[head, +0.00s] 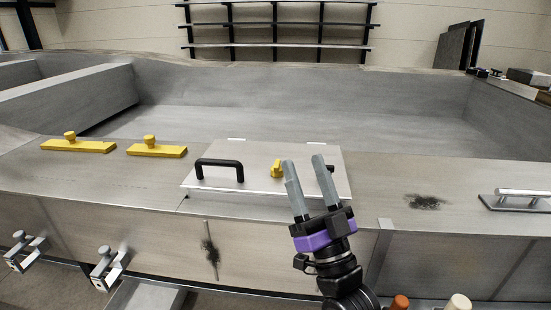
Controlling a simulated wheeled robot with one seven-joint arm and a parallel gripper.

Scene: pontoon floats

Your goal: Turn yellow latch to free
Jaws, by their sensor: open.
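A small yellow latch (276,169) sits on a pale metal hatch lid (255,182) in the head view. It is just left of my gripper's left finger; which way it is turned is too small to tell. My gripper (303,162) is open and empty, with its two grey fingers pointing up and away over the right half of the lid. The fingers appear apart from the latch, but the depth between them is unclear. A black handle (220,168) stands on the lid's left side. A second black handle (331,169) is mostly hidden behind my right finger.
Two yellow bars with knobs (78,146) (157,151) lie on the deck to the left. A dark smudge (425,202) and a metal handle plate (519,201) are to the right. Clamps (109,264) hang on the front side. Empty shelves (277,25) stand behind.

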